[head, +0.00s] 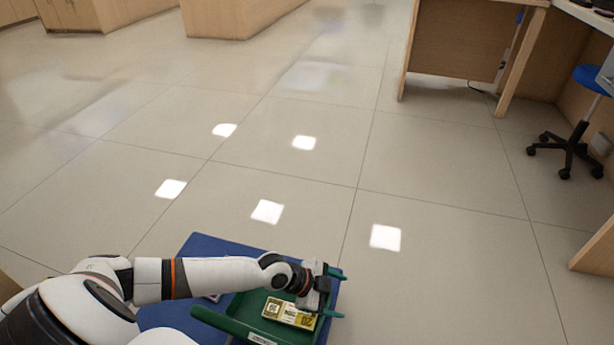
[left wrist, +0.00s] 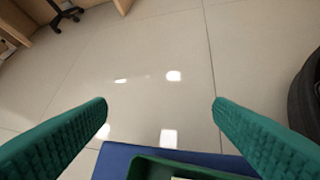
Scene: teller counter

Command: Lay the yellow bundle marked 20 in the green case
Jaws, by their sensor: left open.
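The yellow bundle (head: 289,313) lies inside the green case (head: 226,322) in the head view, its printed 20 facing up. The case shows at the bottom edge of the left wrist view (left wrist: 150,168). My left gripper (head: 335,293) is over the right side of the case, beside the bundle and apart from it. Its green fingers (left wrist: 160,125) are spread wide with nothing between them. My left arm hides part of the case's far side. My right gripper is not in view.
The case stands on a blue surface (head: 203,246), which also shows in the left wrist view (left wrist: 113,160). A purplish item (head: 213,297) is partly hidden by my arm. Open tiled floor (head: 290,180) lies beyond. A desk (head: 450,45) and a blue stool (head: 590,80) stand at the upper right.

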